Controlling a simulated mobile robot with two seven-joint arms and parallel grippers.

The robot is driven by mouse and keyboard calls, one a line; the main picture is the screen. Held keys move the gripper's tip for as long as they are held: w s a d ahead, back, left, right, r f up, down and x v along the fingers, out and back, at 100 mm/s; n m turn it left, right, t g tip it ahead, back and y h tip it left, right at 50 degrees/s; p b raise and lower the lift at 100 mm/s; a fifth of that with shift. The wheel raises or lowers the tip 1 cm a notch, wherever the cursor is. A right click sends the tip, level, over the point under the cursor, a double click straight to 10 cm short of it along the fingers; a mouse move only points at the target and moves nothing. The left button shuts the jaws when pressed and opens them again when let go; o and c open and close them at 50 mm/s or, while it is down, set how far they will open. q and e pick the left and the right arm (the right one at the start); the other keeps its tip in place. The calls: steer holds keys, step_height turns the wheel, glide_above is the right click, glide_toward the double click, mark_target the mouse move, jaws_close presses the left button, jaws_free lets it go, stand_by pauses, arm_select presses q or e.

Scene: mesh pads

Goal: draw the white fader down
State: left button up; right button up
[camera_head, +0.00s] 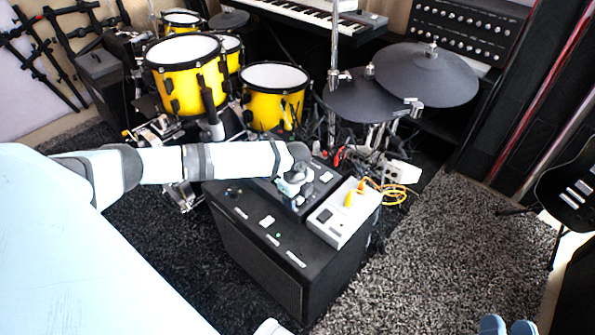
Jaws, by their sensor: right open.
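A small white cap (267,221), which may be the white fader, sits on the top of a black box (262,280). Its slot is too small to make out. My left gripper (291,188) points down over a smaller black unit (322,181) on that box, behind and right of the cap and apart from it. Its fingers are small and dark in the picture, and I cannot tell whether they are open or shut.
A white power strip (345,212) with a yellow plug (349,199) and orange cable lies on the box's right side. Yellow drums (185,82) and dark cymbals (425,75) stand behind. Grey carpet (440,240) is clear to the right.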

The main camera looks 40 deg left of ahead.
arm_select(q)
steer(key=shift+w+r, duration=0.1)
steer(key=shift+r, duration=0.3)
step_height(320, 180, up, 13)
steer(key=p, duration=0.4)
steer(key=shift+p, duration=0.35)
arm_select(e)
steer(key=s+d+f+g+h, duration=0.1)
steer(key=d+f+g+h, duration=0.2)
steer(key=f, duration=0.5)
steer(key=shift+d+f+g, duration=0.2)
steer(key=shift+d+g, duration=0.1)
steer(key=shift+g, duration=0.2)
steer(key=shift+s, duration=0.1)
